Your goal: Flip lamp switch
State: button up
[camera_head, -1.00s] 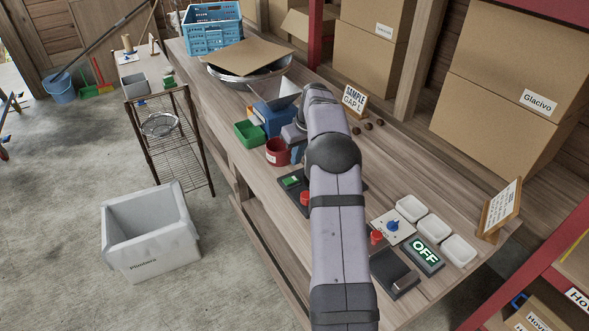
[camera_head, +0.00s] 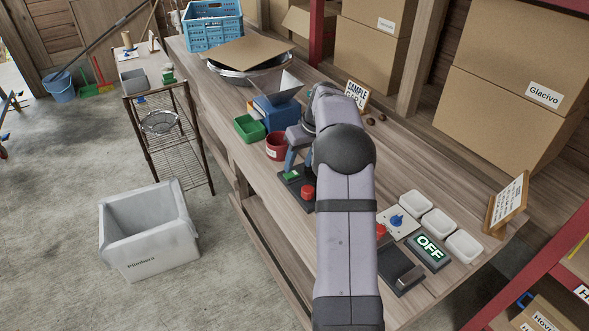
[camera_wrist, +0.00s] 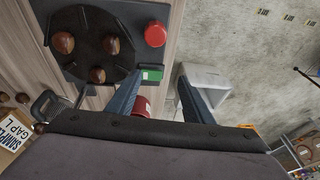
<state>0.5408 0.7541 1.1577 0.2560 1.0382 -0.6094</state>
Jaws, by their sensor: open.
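A dark control base (camera_head: 297,201) on the bench carries a green rocker switch (camera_head: 291,176) and a round red button (camera_head: 307,191). In the wrist view the green switch (camera_wrist: 152,74) lies by the left fingertip, below the red button (camera_wrist: 155,33). My gripper (camera_head: 298,167) is open and empty, its blue fingers pointing down just above the green switch; I cannot tell whether they touch it. Another dark box (camera_head: 398,268) has a grey-brown lever or rocker, beside a lit sign (camera_head: 429,249) reading OFF. No label shows which switch is the lamp's. My arm hides part of the bench.
A red tub (camera_head: 276,146), a green bin (camera_head: 249,127) and a blue hopper device (camera_head: 275,112) stand close behind my gripper. The wrist view shows a dark disc (camera_wrist: 98,45) with chestnuts beside the button. White trays (camera_head: 438,223) and a blue knob panel (camera_head: 398,222) lie right.

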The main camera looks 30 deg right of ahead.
aim_at(292, 175)
jog(key=shift+t+h, duration=0.3)
jog(key=shift+t, duration=0.4)
jog(key=shift+w+d+r+p+x, duration=0.1)
jog(key=shift+w+d+p+x, duration=0.3)
jog(key=shift+x, duration=1.1)
jog(key=shift+w+a+r+p+x, duration=0.1)
jog(key=shift+p+x, duration=0.55)
jog(key=shift+x, duration=0.85)
jog(key=shift+w+d+r+p+x, duration=0.1)
jog(key=shift+w+d+p+x, duration=0.3)
jog(key=shift+x, duration=1.1)
jog(key=shift+s+a, duration=0.15)
jog(key=shift+s, duration=0.05)
jog(key=c, duration=0.8)
